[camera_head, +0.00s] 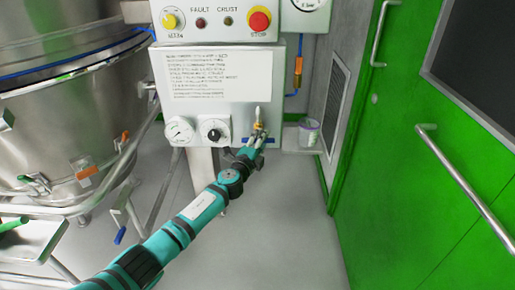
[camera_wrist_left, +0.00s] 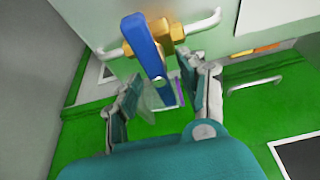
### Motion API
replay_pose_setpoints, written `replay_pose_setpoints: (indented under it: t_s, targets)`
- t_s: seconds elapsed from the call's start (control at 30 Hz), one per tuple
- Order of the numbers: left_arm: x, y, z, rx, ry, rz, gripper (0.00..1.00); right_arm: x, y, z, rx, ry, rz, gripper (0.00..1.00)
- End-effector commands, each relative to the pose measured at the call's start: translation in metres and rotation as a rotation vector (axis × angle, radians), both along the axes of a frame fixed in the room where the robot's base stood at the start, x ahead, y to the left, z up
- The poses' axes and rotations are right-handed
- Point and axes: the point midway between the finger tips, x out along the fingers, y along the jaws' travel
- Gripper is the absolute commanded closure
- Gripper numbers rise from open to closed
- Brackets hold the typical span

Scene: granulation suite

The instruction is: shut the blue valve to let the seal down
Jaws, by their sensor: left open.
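The blue valve handle (camera_head: 270,140) is on the lower right of the white control panel, by a brass fitting and a short pipe. In the left wrist view the blue handle (camera_wrist_left: 146,47) looks like a flat bar, lying roughly crosswise to the pale pipe, in front of the brass valve body (camera_wrist_left: 172,33). My left gripper (camera_head: 257,143) is at the valve. Its fingers (camera_wrist_left: 172,78) are open, one on each side of the handle's near end in the picture; I cannot tell whether they touch it. The seal is not identifiable. My right gripper is not in view.
Two gauges or dials (camera_head: 180,130) sit left of the valve. Above are a red stop button (camera_head: 259,19) and a yellow knob (camera_head: 172,19). A steel vessel (camera_head: 70,110) stands left. A green door (camera_head: 420,160) with handles is right. A small tub (camera_head: 309,132) stands behind.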

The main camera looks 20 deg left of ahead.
Motion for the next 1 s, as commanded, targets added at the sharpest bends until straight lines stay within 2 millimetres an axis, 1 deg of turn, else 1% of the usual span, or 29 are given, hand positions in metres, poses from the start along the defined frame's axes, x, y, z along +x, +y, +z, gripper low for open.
replay_pose_setpoints:
  t_s: [0.17, 0.4, 0.5, 0.6, 0.77, 1.0]
  targets:
    - [-0.022, 0.003, -0.001, 0.004, 0.002, -0.002, 0.58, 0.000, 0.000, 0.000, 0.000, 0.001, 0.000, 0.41]
    - [-0.073, 0.007, -0.002, 0.002, 0.005, -0.004, 0.58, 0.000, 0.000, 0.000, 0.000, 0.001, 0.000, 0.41]
    - [-0.092, 0.010, -0.002, 0.001, 0.005, -0.003, 0.58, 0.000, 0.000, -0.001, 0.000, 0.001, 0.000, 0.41]
    - [-0.105, 0.011, -0.002, 0.001, 0.005, -0.003, 0.58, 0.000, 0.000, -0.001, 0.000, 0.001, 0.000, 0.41]
    - [-0.116, 0.012, -0.002, 0.000, 0.005, -0.003, 0.58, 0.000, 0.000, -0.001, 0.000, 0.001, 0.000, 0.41]
    - [-0.118, 0.012, -0.001, -0.001, 0.004, -0.002, 0.58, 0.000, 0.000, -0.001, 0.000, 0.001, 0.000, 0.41]
